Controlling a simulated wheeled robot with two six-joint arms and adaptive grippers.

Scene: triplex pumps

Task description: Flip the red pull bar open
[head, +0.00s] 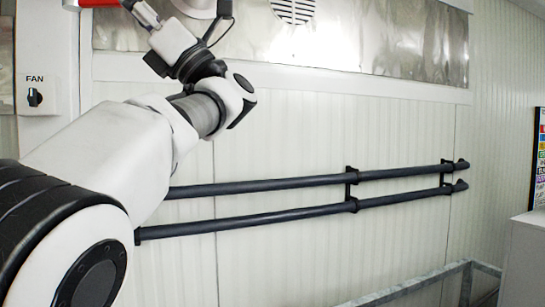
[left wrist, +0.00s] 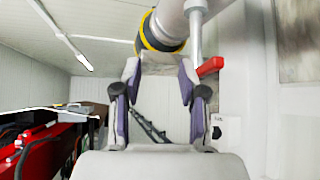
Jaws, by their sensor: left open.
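The red pull bar (left wrist: 211,66) shows in the left wrist view, just right of my right-hand finger and near fingertip height. It sticks out beside a white vertical pipe. In the head view a red piece (head: 95,3), likely the same bar, is cut by the top edge at the upper left. My left gripper (left wrist: 160,72) is open, with nothing seen between its fingers. The bar appears outside the finger gap; I cannot tell the distance in depth. In the head view my left wrist reaches up at the top left, and its fingers are not clearly seen. My right gripper is not in view.
A black FAN switch (head: 36,97) is on the wall at the left. A large pipe with a yellow band (left wrist: 160,32) is beyond the fingers. Two dark rails (head: 300,184) run along the wall. Red machinery (left wrist: 42,150) stands at the lower left of the wrist view.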

